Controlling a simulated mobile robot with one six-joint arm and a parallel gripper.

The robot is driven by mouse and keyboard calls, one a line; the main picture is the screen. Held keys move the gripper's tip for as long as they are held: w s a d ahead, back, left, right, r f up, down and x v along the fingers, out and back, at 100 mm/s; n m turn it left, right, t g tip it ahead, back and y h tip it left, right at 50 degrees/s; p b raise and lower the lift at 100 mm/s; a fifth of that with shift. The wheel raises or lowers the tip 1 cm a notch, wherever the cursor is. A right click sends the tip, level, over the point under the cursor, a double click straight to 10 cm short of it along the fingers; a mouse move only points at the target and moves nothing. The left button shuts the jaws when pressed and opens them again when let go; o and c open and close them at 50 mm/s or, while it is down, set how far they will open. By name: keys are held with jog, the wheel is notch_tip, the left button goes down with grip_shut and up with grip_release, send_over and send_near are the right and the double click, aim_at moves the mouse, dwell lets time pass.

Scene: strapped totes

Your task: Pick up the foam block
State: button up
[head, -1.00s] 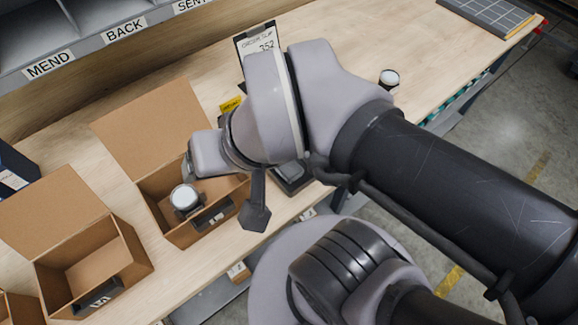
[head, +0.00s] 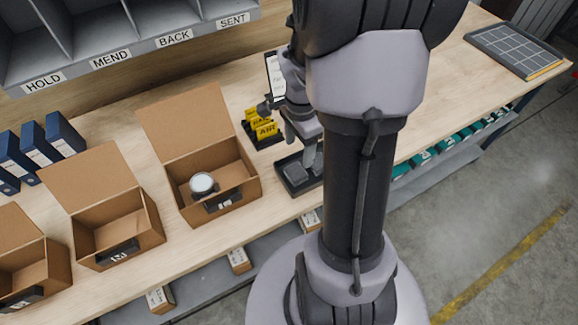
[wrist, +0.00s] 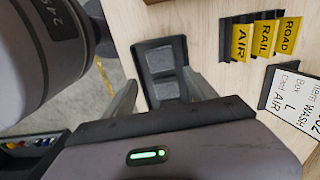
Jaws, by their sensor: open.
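A dark tray (wrist: 140,62) lies on the wooden counter below my gripper (wrist: 160,76) in the wrist view. Two dark grey pieces sit in it: an upper grey block (wrist: 160,61) and a lower grey block (wrist: 167,91). I take these to be foam, but cannot tell which is the foam block. My gripper is open and empty, its fingers apart on either side of the tray's middle. In the head view the tray (head: 284,188) is partly hidden by my gripper and arm. One grey block (head: 295,173) shows at its left.
An open cardboard box (head: 180,207) holding a white-topped jar (head: 202,184) stands left of the tray. More open boxes stand further left. A rack of yellow cards (head: 262,125) and a printed card (wrist: 293,103) stand near the tray. A grid panel (head: 515,50) lies far right.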

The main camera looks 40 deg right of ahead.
aim_at(296, 171)
jog(key=f+b, duration=0.2)
jog(key=f, duration=0.3)
jog(key=f+b, duration=0.2)
jog(key=f, duration=0.4)
jog(key=shift+w+a+f, duration=0.1)
jog(key=shift+w+a, duration=0.1)
jog(key=shift+c, duration=0.6)
jog(key=c, duration=1)
